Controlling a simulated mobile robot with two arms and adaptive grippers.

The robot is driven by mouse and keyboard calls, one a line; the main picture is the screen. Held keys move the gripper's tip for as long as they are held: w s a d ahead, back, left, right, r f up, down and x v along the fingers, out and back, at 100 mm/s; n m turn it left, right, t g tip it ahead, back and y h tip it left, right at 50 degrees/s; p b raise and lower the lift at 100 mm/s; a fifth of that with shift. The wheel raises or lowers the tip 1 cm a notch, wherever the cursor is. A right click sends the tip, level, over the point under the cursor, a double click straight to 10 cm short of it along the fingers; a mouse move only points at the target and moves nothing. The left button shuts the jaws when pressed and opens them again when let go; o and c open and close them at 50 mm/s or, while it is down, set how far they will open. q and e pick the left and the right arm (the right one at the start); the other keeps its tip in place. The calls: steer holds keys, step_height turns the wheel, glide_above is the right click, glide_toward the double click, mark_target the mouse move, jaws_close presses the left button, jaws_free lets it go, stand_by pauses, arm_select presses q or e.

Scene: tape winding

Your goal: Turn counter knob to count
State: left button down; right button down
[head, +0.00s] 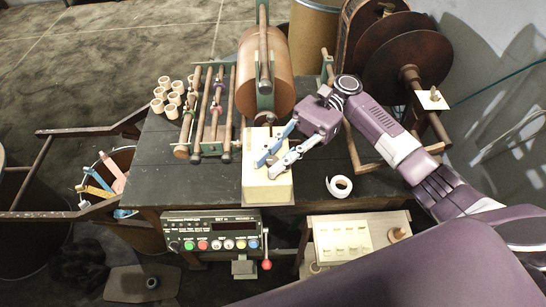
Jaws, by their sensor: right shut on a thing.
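A cream box (267,191) stands at the front edge of the dark table. I take it to be the counter. My right gripper (268,163) reaches in from the right, with one light blue finger and one whitish finger slanting down over the box top. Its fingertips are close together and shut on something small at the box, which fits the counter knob. The fingers hide most of it, so its turned position and any count cannot be read. My left gripper is not in view.
Behind the box is a large copper-coloured roll (265,75). To the left are a roller frame (212,110) and several small cores (168,95). A white tape ring (339,187) lies to the right. A control panel (213,232) with coloured buttons hangs below the table (160,180).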

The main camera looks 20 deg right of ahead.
mark_target(273, 160)
steer(key=c, duration=1.8)
jaws_free()
steer(key=shift+o, duration=0.2)
step_height(273, 160, up, 10)
